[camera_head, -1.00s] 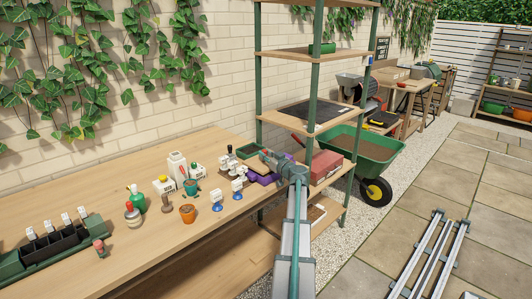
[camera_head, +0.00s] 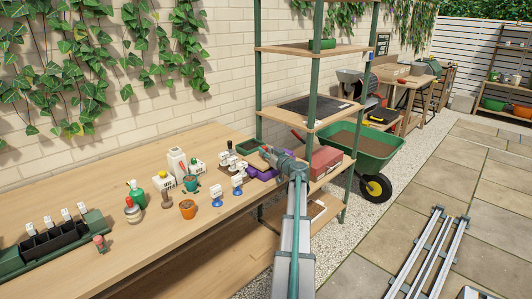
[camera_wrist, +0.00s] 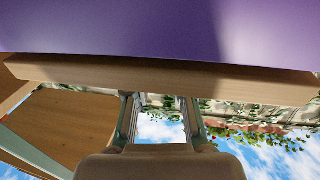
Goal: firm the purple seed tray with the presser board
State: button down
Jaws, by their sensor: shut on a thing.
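The purple seed tray (camera_head: 262,174) lies at the right end of the bench, partly hidden by my arm. In the wrist view a purple surface (camera_wrist: 160,25) fills the top. A long wooden board, the presser board (camera_wrist: 160,77), spans the wrist view along the edge of the purple surface. My gripper (camera_wrist: 160,108) is shut on the board, its two fingers reaching to it. In the head view my gripper (camera_head: 268,152) is small, over the purple tray. Whether the board touches the tray cannot be told.
A green tray (camera_head: 248,146) stands just behind the purple one. White-topped blue stamps (camera_head: 237,182), a terracotta pot (camera_head: 187,209) and bottles stand to the left.

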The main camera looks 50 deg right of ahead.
jog(key=shift+f+b, duration=0.45)
jog(key=shift+b, duration=0.3)
dwell(0.3)
jog(key=shift+r, duration=0.15)
dwell(0.5)
jog(key=shift+r+b, duration=0.65)
jog(key=shift+r, duration=0.75)
